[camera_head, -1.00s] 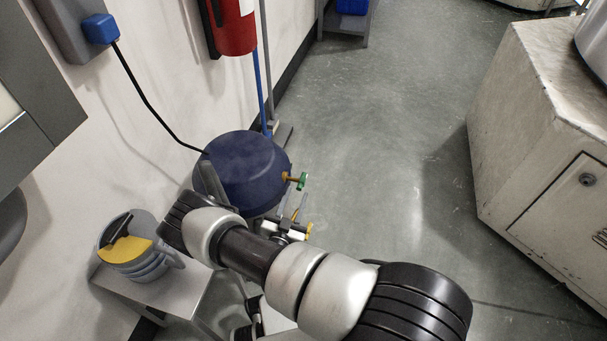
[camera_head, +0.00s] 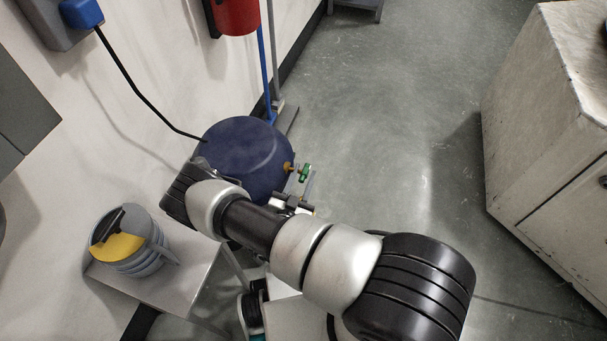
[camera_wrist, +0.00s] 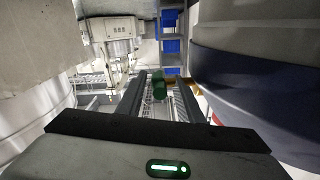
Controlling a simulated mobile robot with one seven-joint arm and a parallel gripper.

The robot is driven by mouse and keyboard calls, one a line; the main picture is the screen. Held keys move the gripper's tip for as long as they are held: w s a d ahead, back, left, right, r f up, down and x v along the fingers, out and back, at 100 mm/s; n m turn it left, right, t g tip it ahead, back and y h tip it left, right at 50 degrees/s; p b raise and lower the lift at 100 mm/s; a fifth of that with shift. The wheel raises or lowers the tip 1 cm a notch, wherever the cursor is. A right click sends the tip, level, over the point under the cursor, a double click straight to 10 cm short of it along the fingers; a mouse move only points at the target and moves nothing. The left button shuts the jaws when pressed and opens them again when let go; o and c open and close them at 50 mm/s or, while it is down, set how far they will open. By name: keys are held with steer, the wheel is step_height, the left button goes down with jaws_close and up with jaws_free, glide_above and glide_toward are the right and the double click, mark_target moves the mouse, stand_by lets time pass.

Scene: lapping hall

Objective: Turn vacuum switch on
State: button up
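A green handle (camera_head: 305,172) sits on a brass fitting at the right side of a dark blue tank (camera_head: 245,150). No label shows, so I cannot tell for sure that it is the vacuum switch, or whether it is on. In the wrist view the green handle (camera_wrist: 159,86) appears between the fingers of my gripper (camera_wrist: 158,80), towards their tips. The fingers are apart, and I see no contact. The tank (camera_wrist: 255,85) fills the right of that view. In the head view my arm crosses in front of the tank, and my gripper is mostly hidden behind it.
A grey can with a yellow top (camera_head: 122,243) stands on a small metal table (camera_head: 175,285) at the left. A red cylinder (camera_head: 236,14) hangs on the wall. A worn pale cabinet (camera_head: 545,130) stands at the right. The floor (camera_head: 390,130) between is clear.

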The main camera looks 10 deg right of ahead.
jaws_close()
steer(key=shift+r+p, duration=0.15)
steer(key=shift+p, duration=0.15)
steer(key=g+y+p, duration=0.1)
steer(key=g+p, duration=0.1)
steer(key=p, duration=0.1)
steer(key=shift+r, duration=0.4)
steer(key=g+y+p, duration=0.1)
steer(key=g+p, duration=0.1)
steer(key=g+y+p, duration=0.1)
steer(key=g+p, duration=0.1)
steer(key=shift+w+d+r+p, duration=0.1)
steer(key=shift+w+d+p, duration=0.05)
steer(key=shift+p, duration=0.15)
steer(key=shift+w+g+y+p, duration=0.1)
steer(key=shift+g+y+p, duration=0.55)
steer(key=shift+g+y, duration=0.9)
steer(key=shift+g+h, duration=0.25)
steer(key=shift+g, duration=0.1)
